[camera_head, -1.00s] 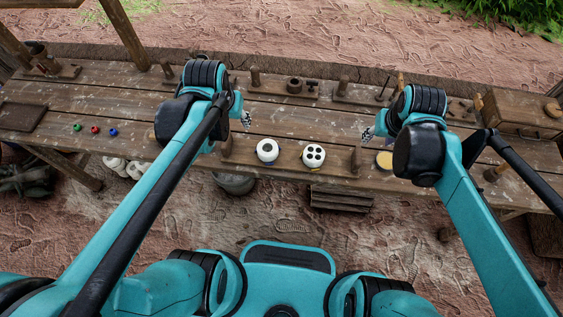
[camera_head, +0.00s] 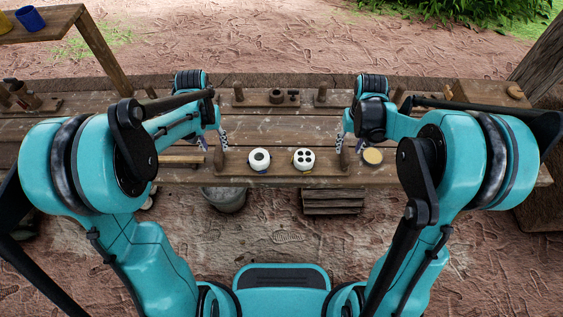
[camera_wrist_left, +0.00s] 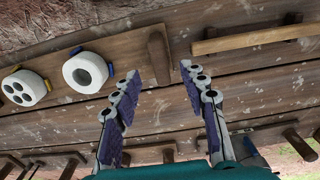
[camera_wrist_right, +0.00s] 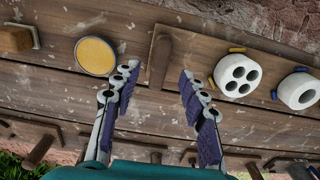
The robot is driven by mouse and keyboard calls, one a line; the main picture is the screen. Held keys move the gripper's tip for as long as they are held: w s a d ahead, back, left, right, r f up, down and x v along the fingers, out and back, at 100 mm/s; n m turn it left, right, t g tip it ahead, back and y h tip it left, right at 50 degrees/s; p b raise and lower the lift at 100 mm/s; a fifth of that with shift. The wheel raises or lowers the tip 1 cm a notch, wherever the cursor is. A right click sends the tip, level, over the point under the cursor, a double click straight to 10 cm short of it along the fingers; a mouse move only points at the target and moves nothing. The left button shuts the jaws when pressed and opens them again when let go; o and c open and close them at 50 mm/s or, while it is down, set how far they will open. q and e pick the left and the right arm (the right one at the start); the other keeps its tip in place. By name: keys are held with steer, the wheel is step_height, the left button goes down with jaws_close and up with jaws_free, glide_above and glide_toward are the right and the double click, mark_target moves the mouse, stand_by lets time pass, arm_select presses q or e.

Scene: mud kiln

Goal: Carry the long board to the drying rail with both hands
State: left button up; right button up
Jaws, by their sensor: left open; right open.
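The long board (camera_head: 281,169) lies on the workbench near its front edge. Two white pots stand on it: one with a single dark hole (camera_head: 259,160) and one with several dark holes (camera_head: 304,159). An upright wooden peg rises at its left end (camera_head: 218,160) and another at its right end (camera_head: 338,160). My left gripper (camera_wrist_left: 161,72) is open, with the left peg (camera_wrist_left: 158,58) showing between and beyond its fingertips. My right gripper (camera_wrist_right: 160,75) is open, with the right peg (camera_wrist_right: 159,60) likewise between its fingertips. I cannot clearly make out the drying rail.
A round yellow-topped item (camera_head: 372,156) sits just right of the board. A wooden bar (camera_wrist_left: 260,40) lies left of it. Pegged fixtures (camera_head: 265,98) line the bench's back. A raised shelf (camera_head: 50,28) with yellow and blue cups is at the far left. A bucket (camera_head: 224,199) stands below the bench.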

mark_target(217, 153)
arm_select(q)
step_height(217, 153, down, 7)
steer(key=shift+f, duration=0.2)
arm_select(e)
step_height(217, 153, down, 7)
steer(key=shift+f, duration=0.2)
arm_select(q)
jaws_close()
arm_select(e)
jaws_close()
